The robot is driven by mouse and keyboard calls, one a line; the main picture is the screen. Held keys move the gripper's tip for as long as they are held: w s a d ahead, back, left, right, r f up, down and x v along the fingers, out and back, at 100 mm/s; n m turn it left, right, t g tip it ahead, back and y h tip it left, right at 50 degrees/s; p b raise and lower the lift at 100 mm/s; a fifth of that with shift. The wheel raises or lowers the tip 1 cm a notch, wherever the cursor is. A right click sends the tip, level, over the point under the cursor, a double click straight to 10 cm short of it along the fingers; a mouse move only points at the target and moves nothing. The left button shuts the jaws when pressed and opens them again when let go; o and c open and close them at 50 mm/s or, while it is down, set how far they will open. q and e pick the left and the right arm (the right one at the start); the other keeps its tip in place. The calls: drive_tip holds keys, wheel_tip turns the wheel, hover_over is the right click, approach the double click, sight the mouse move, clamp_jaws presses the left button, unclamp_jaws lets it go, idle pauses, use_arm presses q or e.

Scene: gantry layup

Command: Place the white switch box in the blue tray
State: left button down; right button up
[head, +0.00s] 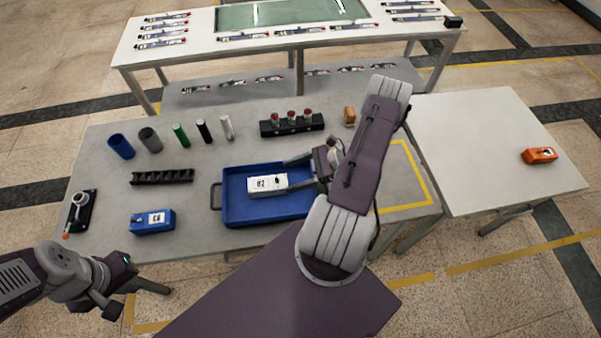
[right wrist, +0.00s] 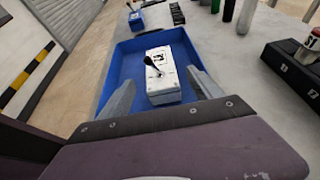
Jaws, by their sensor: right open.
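The white switch box (head: 262,184), with a black lever (right wrist: 153,66) on top, lies inside the blue tray (head: 232,214). It also shows in the right wrist view (right wrist: 165,90), with bare blue tray floor around it. My right gripper (head: 288,176) is open over the tray, at the right end of the box. In the right wrist view its two fingers (right wrist: 162,88) stand apart on either side of the box's near end, with gaps visible. My left gripper (head: 143,301) is at the lower left, its fingers apart and empty, in front of the table edge.
A blue switch box (head: 152,221) stands left of the tray. A black rack (head: 162,178), several cylinders (head: 181,135) and a black block with red-topped parts (head: 291,124) stand behind. An orange box (head: 540,155) sits on the clear right table (head: 480,150).

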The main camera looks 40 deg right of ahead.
drive_tip(key=shift+v, duration=1.6)
